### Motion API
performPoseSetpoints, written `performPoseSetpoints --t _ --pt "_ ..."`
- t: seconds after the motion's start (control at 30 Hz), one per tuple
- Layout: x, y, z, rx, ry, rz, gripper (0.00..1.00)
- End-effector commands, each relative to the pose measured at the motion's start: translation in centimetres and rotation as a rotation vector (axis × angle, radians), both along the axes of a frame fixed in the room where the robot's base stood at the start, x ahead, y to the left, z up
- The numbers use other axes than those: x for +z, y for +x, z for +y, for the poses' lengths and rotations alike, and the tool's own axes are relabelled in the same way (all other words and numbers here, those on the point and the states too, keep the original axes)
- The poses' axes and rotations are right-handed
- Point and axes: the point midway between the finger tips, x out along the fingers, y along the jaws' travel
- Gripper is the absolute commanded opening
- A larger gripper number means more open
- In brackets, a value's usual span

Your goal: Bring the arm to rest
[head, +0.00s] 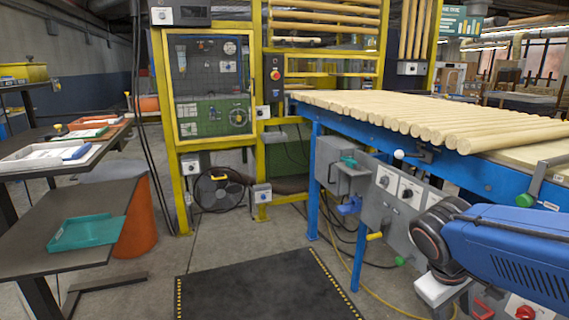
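My arm, with blue casing and dark joints, reaches in from the right edge in the head view. It hangs in front of the blue-framed table (465,158) and its grey control boxes. My gripper cannot be made out in this view, so whether it is open or shut does not show.
Several turned wood rods (400,112) lie on the blue table. A yellow-framed machine (160,130) stands at the back. A dark mat (265,285) covers clear floor in the middle. At left, dark tables hold a teal tray (86,232) and a white tray (45,158); an orange bin (138,215) stands behind.

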Motion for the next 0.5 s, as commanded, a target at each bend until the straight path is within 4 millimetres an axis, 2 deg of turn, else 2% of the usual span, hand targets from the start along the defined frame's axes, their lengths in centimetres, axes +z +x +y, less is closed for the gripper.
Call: performPoseSetpoints --t 0.2,0.5 --pt "0.3 -2.7 2.8 -0.109 0.216 -0.168 0.46" --pt "1.2 -4.4 6.0 -0.212 0.426 -0.341 0.46"
